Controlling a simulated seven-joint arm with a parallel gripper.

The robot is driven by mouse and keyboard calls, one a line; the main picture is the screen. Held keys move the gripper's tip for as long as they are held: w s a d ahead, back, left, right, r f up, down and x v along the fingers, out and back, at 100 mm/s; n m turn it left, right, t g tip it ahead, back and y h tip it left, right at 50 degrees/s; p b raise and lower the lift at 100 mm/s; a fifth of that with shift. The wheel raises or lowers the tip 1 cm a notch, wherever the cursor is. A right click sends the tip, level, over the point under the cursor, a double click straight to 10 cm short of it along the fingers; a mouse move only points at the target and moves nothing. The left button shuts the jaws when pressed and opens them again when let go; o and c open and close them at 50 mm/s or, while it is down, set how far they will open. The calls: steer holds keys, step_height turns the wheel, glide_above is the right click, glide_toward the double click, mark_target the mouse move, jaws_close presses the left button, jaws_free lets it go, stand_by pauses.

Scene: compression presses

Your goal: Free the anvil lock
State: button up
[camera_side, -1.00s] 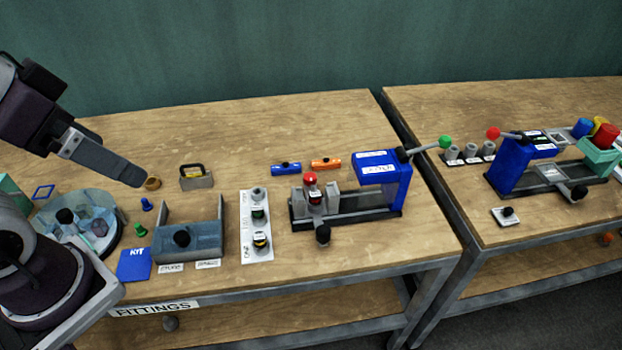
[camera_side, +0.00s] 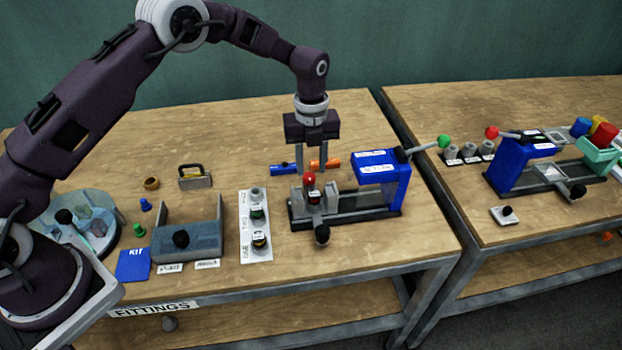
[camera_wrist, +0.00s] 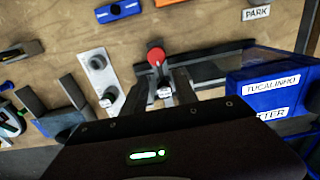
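The near press (camera_side: 381,166) has a blue head, a lever with a green ball and a dark base rail. On the left of its base stand grey upright blocks (camera_side: 332,198) with a red-topped piece (camera_side: 309,180) between them. A black knob (camera_side: 322,235) sticks out at the front of the base. I cannot tell which part is the anvil lock. My gripper (camera_side: 311,170) points down, open and apparently empty, just above or behind the red-topped piece. The wrist view shows the red top (camera_wrist: 156,56) just beyond the fingers (camera_wrist: 172,85); my gripper body hides the nearest area.
A strip of posts (camera_side: 245,248) stands left of the press. A grey tray (camera_side: 200,240) is farther left. A blue block (camera_side: 284,168) and an orange block (camera_side: 333,164) lie behind. A second press (camera_side: 512,165) stands on the right table.

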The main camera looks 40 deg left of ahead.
mark_target(311, 186)
step_height(311, 186, down, 5)
steer(key=shift+f, duration=0.15)
steer(key=shift+c, duration=0.2)
jaws_close()
